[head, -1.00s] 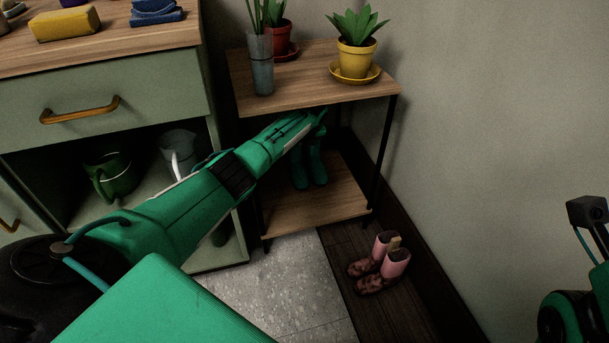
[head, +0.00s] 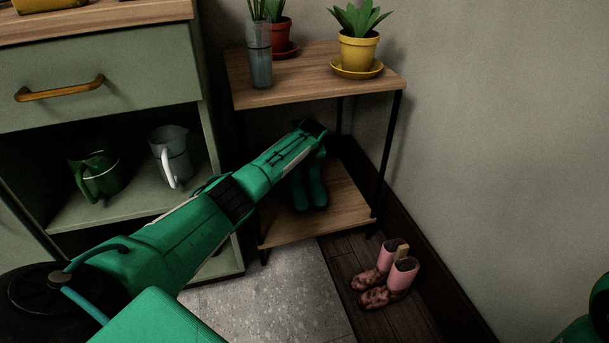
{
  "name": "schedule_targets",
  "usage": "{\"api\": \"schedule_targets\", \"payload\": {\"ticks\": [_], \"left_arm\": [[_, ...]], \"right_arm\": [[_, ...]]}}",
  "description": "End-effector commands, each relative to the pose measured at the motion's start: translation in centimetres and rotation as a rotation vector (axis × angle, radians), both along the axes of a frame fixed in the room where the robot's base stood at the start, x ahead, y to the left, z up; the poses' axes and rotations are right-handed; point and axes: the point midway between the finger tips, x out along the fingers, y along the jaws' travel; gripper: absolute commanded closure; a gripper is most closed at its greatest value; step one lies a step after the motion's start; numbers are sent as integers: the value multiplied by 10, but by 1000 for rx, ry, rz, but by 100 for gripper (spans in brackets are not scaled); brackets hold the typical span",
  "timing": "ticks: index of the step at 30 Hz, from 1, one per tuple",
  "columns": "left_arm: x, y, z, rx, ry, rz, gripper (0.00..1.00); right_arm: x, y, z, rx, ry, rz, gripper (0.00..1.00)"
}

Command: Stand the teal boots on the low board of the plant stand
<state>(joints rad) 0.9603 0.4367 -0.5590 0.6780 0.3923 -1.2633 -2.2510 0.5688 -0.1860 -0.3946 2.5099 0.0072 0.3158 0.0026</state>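The teal boots (head: 309,188) stand upright, side by side, on the low board (head: 343,212) of the plant stand (head: 310,85). My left arm reaches in under the top board, and my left gripper (head: 312,128) is at the tops of the boots. Its dark end hides the boot tops, and I cannot see whether its fingers are open or shut on them. My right gripper is out of the picture; only a bit of my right arm shows at the lower right corner.
Pink boots with spotted feet (head: 385,279) stand on the dark floor right of the stand. A yellow pot (head: 357,48), a red pot (head: 281,33) and a glass vase (head: 259,62) stand on the top board. A green cabinet (head: 110,95) with jugs stands at left.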

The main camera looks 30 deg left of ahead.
Motion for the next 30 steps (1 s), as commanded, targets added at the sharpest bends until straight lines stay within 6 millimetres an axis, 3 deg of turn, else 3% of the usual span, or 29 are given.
{"api": "schedule_targets", "payload": {"ticks": [1,5,17,18,21,30], "left_arm": [[0,0,-11,0,-1,0,100],[1,0,-21,0,-3,0,100],[0,0,-22,0,-1,0,100],[0,0,-23,0,1,0,74],[0,0,-23,-1,1,0,54],[0,0,-22,0,0,0,54]], "right_arm": [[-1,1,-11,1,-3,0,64],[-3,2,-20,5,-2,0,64],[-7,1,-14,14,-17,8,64],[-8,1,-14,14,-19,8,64],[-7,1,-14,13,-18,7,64],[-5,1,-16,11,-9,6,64]]}}
